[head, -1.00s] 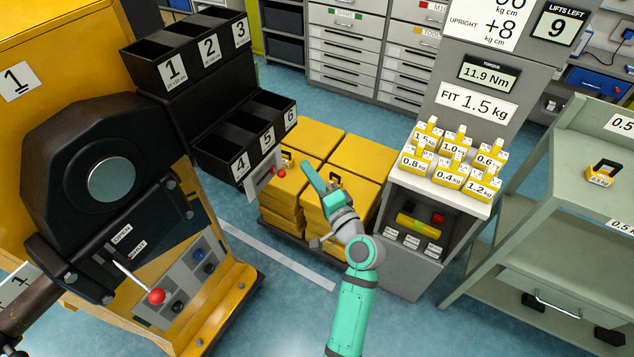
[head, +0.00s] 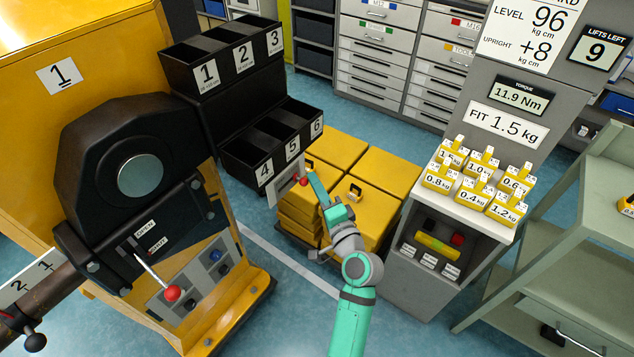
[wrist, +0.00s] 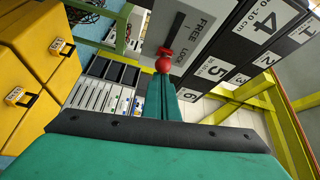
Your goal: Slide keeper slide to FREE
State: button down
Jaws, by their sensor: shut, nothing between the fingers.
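The keeper slide's red knob (head: 303,181) sticks out of a grey plate (head: 287,188) in front of the bin rack. In the wrist view the knob (wrist: 162,65) shows at the fingertips. The plate (wrist: 193,30) there has a dark slot with FREE lettered at one end and LOCK at the other. The knob is at the LOCK end. My gripper (head: 312,177) is shut and empty, its tips close beside the knob. It also shows in the wrist view (wrist: 161,84), just below the knob; I cannot tell whether it touches.
Yellow blocks (head: 385,168) are stacked just right of the plate. Black numbered bins (head: 275,150) stand behind it. A yellow gate housing (head: 110,60) with a red-knobbed lever (head: 172,292) is at left. A grey weight stand (head: 430,250) is at right. Floor shows between housing and blocks.

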jog(key=s+a, duration=0.2)
jog(key=s, duration=0.1)
jog(key=s+a, duration=0.1)
jog(key=shift+s+a, duration=0.25)
jog(key=shift+s, duration=0.1)
jog(key=shift+a, duration=0.1)
jog(key=w+d, duration=0.3)
jog(key=v, duration=1)
jog(key=shift+s+d+r, duration=0.2)
jog(key=shift+d+r, duration=0.1)
jog(key=shift+r, duration=0.1)
